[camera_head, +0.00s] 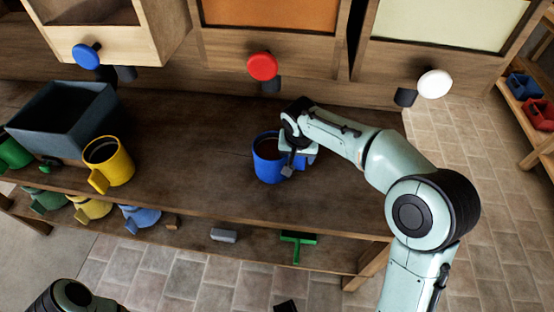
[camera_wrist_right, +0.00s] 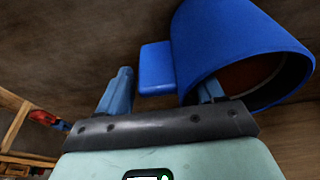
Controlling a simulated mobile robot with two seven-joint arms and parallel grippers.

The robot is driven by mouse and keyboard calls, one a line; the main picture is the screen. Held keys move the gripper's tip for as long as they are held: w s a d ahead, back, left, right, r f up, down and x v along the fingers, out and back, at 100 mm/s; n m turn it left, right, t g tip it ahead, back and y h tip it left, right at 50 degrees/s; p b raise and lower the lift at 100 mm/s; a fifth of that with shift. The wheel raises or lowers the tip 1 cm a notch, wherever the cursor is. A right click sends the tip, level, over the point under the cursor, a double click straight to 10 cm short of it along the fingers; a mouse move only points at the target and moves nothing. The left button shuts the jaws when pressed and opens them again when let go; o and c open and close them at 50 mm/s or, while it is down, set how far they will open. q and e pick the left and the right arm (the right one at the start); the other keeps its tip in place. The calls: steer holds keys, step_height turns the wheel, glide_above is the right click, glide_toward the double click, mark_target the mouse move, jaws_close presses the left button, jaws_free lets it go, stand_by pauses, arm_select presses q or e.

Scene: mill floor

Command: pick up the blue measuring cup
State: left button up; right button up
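The blue measuring cup (camera_head: 264,167) stands upright on the dark wooden bench, with dark contents inside. My right gripper (camera_head: 290,166) is at the cup's right side, where the handle is partly hidden by it. In the right wrist view the cup (camera_wrist_right: 235,45) fills the upper right, and its block-like handle (camera_wrist_right: 156,67) shows between the two spread fingers of the gripper (camera_wrist_right: 163,90). The fingers are apart, with a gap between the left finger and the handle. The right finger overlaps the cup's wall in the picture; I cannot tell whether it touches.
A yellow cup (camera_head: 108,163) and a dark grey bin (camera_head: 62,122) stand on the bench's left. Bins with blue (camera_head: 86,56), red (camera_head: 262,67) and white (camera_head: 434,83) knobs line the back. A lower shelf holds a green tool (camera_head: 298,244). The bench's middle is clear.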

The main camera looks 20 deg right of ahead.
jaws_close()
steer(key=shift+r, duration=0.15)
steer(key=shift+w+r, duration=0.1)
steer(key=shift+r, duration=0.45)
steer(key=s+a+r, duration=0.1)
steer(key=s+a, duration=0.3)
steer(key=s, duration=0.3)
steer(key=s+a+r+b, duration=0.1)
steer(key=s+a, duration=0.4)
steer(key=s, duration=0.3)
steer(key=shift+s+a, duration=0.2)
steer(key=shift+s, duration=0.05)
